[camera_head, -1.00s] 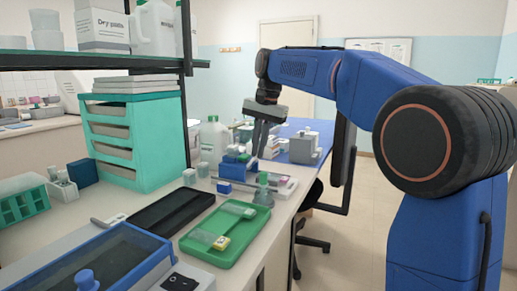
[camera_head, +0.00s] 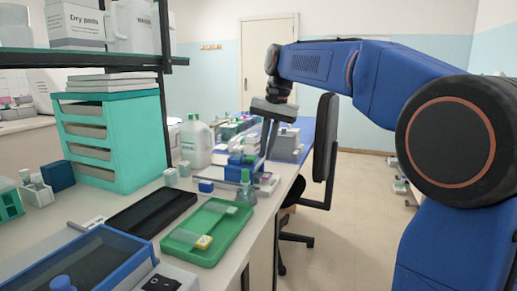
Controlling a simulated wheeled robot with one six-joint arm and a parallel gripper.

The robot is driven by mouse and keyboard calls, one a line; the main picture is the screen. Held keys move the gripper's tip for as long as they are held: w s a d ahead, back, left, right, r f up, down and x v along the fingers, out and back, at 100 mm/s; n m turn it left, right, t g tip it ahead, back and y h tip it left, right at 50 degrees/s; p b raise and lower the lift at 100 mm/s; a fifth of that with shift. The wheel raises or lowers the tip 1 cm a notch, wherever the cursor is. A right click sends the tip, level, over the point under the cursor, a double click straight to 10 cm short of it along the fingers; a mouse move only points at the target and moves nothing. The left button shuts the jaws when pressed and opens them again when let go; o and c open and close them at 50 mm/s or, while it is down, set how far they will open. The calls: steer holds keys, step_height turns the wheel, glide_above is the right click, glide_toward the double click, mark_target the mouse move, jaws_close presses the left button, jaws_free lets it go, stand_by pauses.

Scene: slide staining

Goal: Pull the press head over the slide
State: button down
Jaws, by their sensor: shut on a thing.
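A small blue press-like device (camera_head: 240,165) stands on the bench beyond the green tray. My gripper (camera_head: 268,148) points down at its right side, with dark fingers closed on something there. I take the held thing to be part of the press head, but the fingers and the small scale hide the contact. The slide under the press cannot be made out. A clear, flat piece lies in the green tray (camera_head: 186,237) beside a small yellow-and-white item (camera_head: 204,242).
A green-capped flask (camera_head: 245,190) stands close in front of the press. A white jug (camera_head: 196,142), a small blue block (camera_head: 205,186) and a black tray (camera_head: 150,214) are to the left. A grey machine (camera_head: 287,146) stands behind.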

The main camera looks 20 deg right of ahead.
steer(key=shift+s+d, duration=0.1)
steer(key=c, duration=1.9)
jaws_free()
steer(key=shift+d, duration=0.15)
step_height(320, 180, up, 17)
steer(key=s+d, duration=0.2)
steer(key=shift+d, duration=0.25)
steer(key=s+d+f+n+t, duration=0.1)
steer(key=s+f+n, duration=0.1)
steer(key=s+f, duration=0.8)
steer(key=s+d+f+n+t+h, duration=0.1)
steer(key=s+f+n, duration=0.1)
steer(key=s+f, duration=0.8)
steer(key=s+d+f+n+t, duration=0.1)
steer(key=s+f+n, duration=0.2)
steer(key=s+f, duration=0.8)
step_height(320, 180, down, 11)
steer(key=shift+d+t+h, duration=0.3)
steer(key=shift+d+h, duration=0.1)
